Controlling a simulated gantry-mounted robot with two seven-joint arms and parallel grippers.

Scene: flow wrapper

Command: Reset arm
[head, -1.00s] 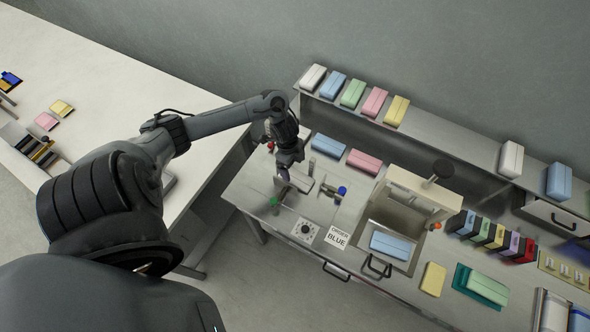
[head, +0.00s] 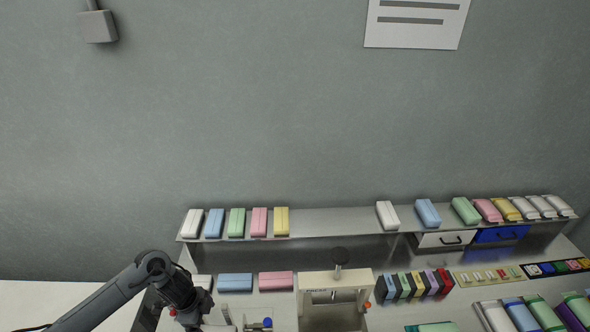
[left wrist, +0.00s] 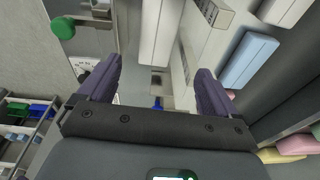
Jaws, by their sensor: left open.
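My left arm comes in at the bottom left of the head view, its wrist over the left end of the bench; its fingertips are below the frame or hidden there. In the left wrist view my left gripper (left wrist: 158,85) is open, its two dark fingers apart with nothing held between them. A white block-like part (left wrist: 158,30) and a green knob (left wrist: 63,27) lie beyond the fingers. My right gripper is not in view.
A shelf (head: 335,222) carries several coloured packs. The wrapper housing (head: 335,281) stands on the bench, with blue (head: 235,282) and pink (head: 276,281) packs to its left. Coloured upright boxes (head: 413,285) stand to its right.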

